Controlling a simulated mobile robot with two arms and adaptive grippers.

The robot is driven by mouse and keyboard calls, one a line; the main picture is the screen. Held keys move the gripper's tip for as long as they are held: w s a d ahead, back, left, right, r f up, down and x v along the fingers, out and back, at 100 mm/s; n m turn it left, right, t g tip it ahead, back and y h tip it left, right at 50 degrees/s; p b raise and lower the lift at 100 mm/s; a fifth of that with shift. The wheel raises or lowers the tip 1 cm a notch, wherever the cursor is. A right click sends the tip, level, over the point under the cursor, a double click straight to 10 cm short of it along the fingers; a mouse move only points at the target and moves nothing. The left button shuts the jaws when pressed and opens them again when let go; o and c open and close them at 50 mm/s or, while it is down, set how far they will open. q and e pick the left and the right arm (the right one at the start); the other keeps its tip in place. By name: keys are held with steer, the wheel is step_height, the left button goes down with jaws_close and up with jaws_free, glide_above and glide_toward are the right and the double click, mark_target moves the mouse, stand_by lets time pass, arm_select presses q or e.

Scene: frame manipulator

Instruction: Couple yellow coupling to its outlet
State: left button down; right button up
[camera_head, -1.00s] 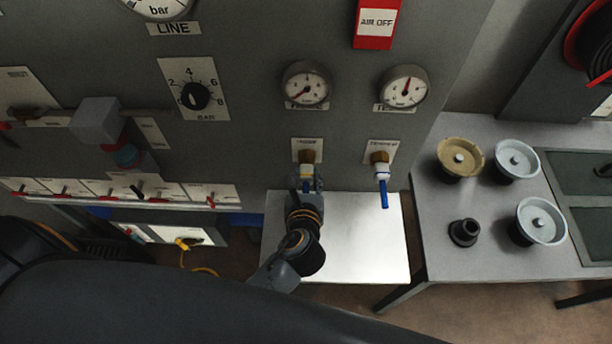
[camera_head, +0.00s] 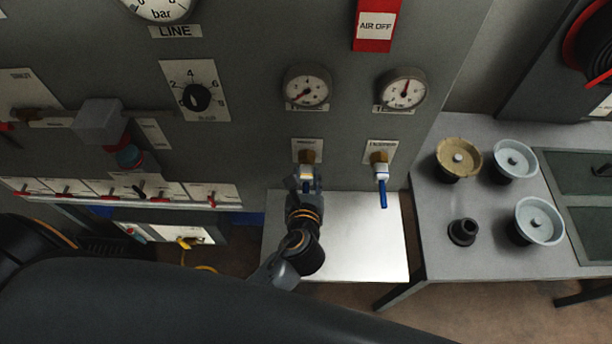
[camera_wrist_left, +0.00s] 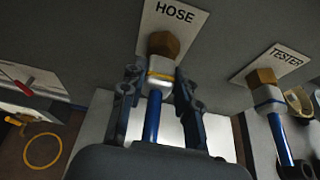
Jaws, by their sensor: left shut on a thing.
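The yellow coupling (camera_wrist_left: 160,72), a white body with a yellow band and a blue tube below it, sits between the fingers of my left gripper (camera_wrist_left: 158,82) in the left wrist view. Its upper end meets the brass outlet (camera_wrist_left: 163,43) under the HOSE label; whether it is locked on cannot be told. In the head view my left gripper (camera_head: 306,182) is shut on the coupling right below the brass outlet (camera_head: 307,157) and hides most of it. My right gripper is not in view.
A white coupling with a blue tube (camera_head: 381,173) hangs from the TESTER outlet to the right. Two gauges (camera_head: 307,88) sit above. A bright plate (camera_head: 360,245) lies below my gripper. A side table (camera_head: 430,225) at right holds several round parts.

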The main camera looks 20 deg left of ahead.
arm_select(q)
steer(key=shift+w+a+p, duration=0.15)
steer(key=shift+w+p, duration=0.15)
steer(key=shift+w, duration=0.25)
steer(key=c, duration=0.9)
jaws_free()
steer(key=v, duration=1.2)
steer(key=shift+f, duration=0.1)
